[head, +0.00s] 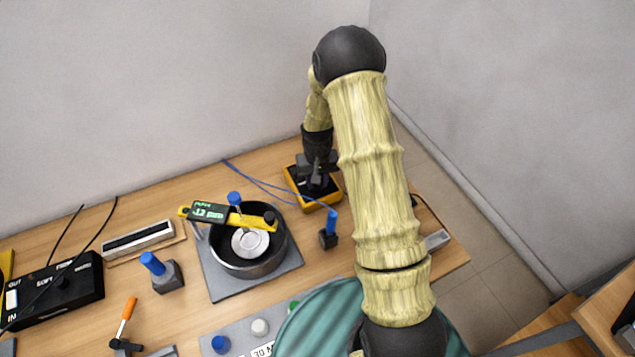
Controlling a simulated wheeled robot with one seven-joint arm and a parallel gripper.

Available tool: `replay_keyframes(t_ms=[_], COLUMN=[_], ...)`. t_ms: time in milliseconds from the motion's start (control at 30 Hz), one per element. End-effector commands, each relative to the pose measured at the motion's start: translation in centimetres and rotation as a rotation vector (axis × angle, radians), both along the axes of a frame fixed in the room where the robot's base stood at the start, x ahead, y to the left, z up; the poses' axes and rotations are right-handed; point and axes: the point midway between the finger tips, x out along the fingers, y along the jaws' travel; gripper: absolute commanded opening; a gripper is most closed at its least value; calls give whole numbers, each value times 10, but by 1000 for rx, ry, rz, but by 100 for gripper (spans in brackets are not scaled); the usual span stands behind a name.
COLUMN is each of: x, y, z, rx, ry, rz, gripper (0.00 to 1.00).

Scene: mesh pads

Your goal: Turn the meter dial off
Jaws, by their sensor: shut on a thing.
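A yellow-edged black box, which looks like the meter (332,198), lies at the back of the wooden table, with blue leads by it. My gripper (316,187) points down over its top face from behind. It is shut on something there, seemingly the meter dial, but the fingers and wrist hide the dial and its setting.
A dark round pot (247,270) stands left of the meter on a grey plate (222,287). A yellow bar with a green display (210,212) lies across it. A blue-tipped probe (329,238) stands in front of the meter. A black switch box (62,287) is at far left.

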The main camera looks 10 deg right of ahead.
Motion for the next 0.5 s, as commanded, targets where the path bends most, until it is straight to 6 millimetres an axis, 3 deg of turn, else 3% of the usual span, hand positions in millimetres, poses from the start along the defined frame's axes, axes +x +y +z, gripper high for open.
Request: replay_keyframes(t_ms=[500], x=[1], y=[0], z=[1], rx=[0], ry=[-4], rz=[210], gripper=[7])
